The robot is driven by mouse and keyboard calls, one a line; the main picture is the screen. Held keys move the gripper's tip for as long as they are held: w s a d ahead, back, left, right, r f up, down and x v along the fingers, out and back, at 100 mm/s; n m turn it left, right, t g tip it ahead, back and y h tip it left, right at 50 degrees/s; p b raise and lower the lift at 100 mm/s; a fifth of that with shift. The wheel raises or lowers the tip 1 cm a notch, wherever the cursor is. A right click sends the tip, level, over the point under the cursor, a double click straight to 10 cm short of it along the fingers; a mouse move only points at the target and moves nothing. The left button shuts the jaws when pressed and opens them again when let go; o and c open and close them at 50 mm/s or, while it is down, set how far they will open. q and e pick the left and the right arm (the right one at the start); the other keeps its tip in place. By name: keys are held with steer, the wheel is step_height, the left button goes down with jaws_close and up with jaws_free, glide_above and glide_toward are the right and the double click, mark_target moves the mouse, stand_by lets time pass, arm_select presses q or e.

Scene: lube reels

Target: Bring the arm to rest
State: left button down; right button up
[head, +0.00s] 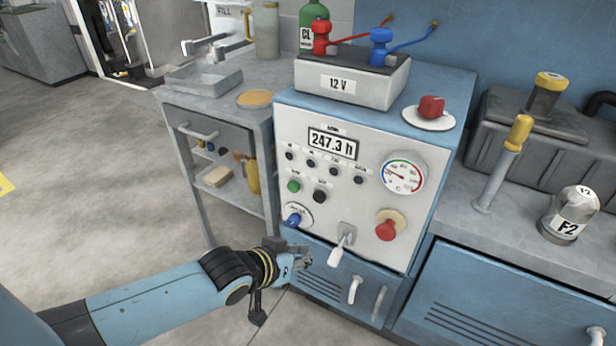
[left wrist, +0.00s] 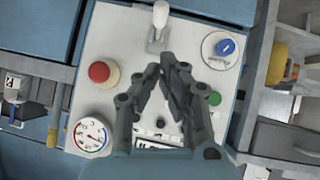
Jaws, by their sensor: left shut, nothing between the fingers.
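My left gripper (head: 303,258) is in front of the lower part of the control panel (head: 290,115), near the blue knob (head: 293,220) and the white lever (head: 339,249). In the left wrist view the gripper (left wrist: 165,72) has its fingertips together with nothing between them. The white lever (left wrist: 160,15) shows just beyond the fingertips, and the blue knob (left wrist: 226,46) is to their right. My left arm comes in from the left of the head view. My right gripper is not in either view.
The panel also has a red knob (head: 386,229), a gauge (head: 403,174) and a green button (head: 293,186). A 12 V battery (head: 345,85) stands on top. A shelf cart (head: 190,105) is at the left. A yellow-handled lever (head: 505,155) stands at the right. Open floor lies at the left.

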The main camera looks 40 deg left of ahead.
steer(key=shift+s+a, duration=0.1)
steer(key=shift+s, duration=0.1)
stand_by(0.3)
arm_select(q)
steer(key=s+f+g, duration=0.4)
steer(key=s+f, duration=0.9)
steer(key=f, duration=0.2)
steer(key=s+f+m+g, duration=0.2)
steer(key=s+f, duration=0.2)
steer(key=s, duration=0.7)
steer(key=s+f+m+g, duration=0.2)
steer(key=s+f, duration=0.3)
steer(key=s, duration=0.6)
steer(key=shift+s+d+g, duration=0.2)
steer(key=shift+s+g, duration=0.2)
steer(key=shift+g, duration=0.3)
steer(key=shift+f, duration=0.1)
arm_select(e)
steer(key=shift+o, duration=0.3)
